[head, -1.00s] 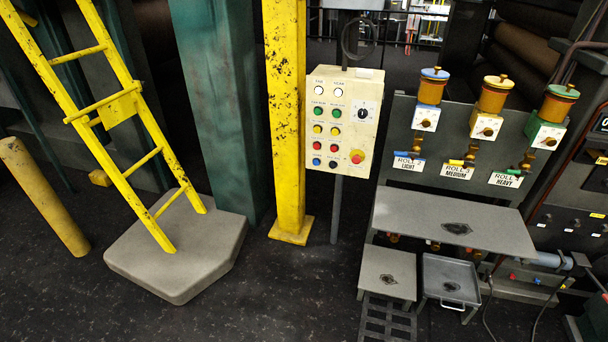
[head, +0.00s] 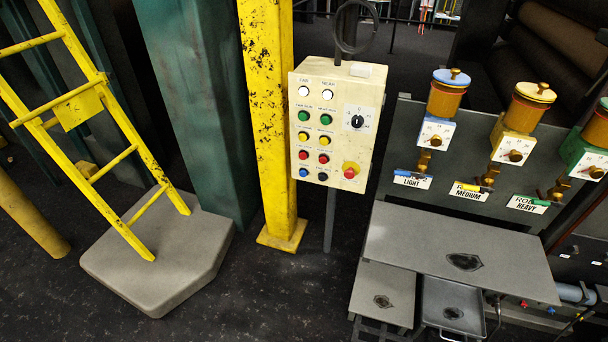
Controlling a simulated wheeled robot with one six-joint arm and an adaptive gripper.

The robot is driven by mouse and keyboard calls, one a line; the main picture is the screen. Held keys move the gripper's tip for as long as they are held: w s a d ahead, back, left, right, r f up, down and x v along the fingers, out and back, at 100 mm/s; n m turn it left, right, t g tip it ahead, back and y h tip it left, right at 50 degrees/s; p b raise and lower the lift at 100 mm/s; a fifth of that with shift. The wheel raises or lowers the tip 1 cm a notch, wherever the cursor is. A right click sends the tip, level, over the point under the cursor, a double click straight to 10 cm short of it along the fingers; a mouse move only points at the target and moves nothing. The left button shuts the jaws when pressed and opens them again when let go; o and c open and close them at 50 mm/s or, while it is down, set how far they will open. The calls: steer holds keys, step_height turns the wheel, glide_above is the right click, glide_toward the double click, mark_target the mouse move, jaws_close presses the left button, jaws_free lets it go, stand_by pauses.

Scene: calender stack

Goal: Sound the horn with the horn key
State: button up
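A cream control panel (head: 337,125) stands upright in the middle of the head view. Its buttons sit in two columns: white (head: 303,91) at the top, then green (head: 303,116), yellow (head: 303,135) and red (head: 303,155), with a blue button (head: 303,172) and a black button (head: 323,177) at the bottom. To their right are a black rotary selector (head: 357,122) and a red mushroom button (head: 350,172) on a yellow base. The small labels are too blurred to tell which is the horn key. My gripper is not in view.
A yellow column (head: 268,110) stands just left of the panel. A yellow ladder (head: 105,130) rests on a grey plinth (head: 165,265) farther left. A grey table (head: 450,240) and a rack with oil cups (head: 447,95) stand to the right. Dark floor (head: 285,300) is free in front.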

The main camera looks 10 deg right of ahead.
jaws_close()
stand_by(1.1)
